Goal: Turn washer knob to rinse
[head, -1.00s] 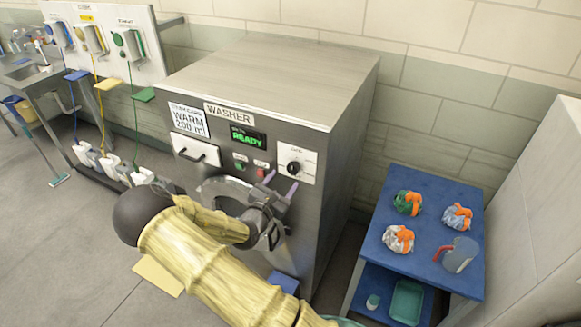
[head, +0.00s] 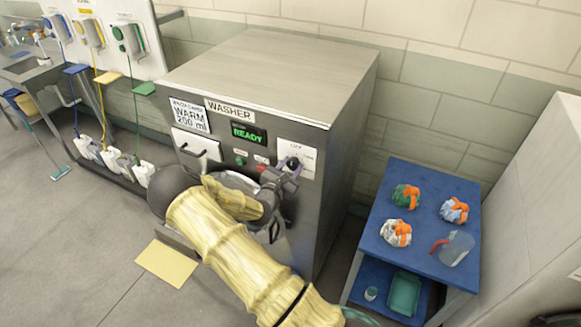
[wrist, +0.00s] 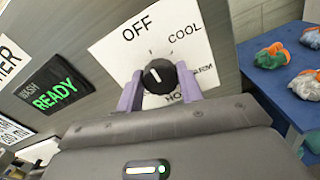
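The washer (head: 250,95) is a grey metal cabinet with a green READY display (head: 247,135). Its black round knob (wrist: 160,76) sits on a white dial plate (wrist: 118,48) in the wrist view. I can read OFF, COOL and partly hidden WARM and HOT labels; no rinse label shows. The knob's white mark points up, roughly toward OFF. My gripper (wrist: 160,82) has its two purple fingers either side of the knob, apparently with small gaps, so it looks open around it. In the head view my gripper (head: 291,166) covers the dial's lower part.
A blue table (head: 385,235) at the right carries several cloth bundles (head: 397,233) and a jug (head: 457,248). Dispensers (head: 128,40) hang on the wall board at the left. A yellow mat (head: 166,263) lies on the floor. The washer's round door is partly hidden by my arm.

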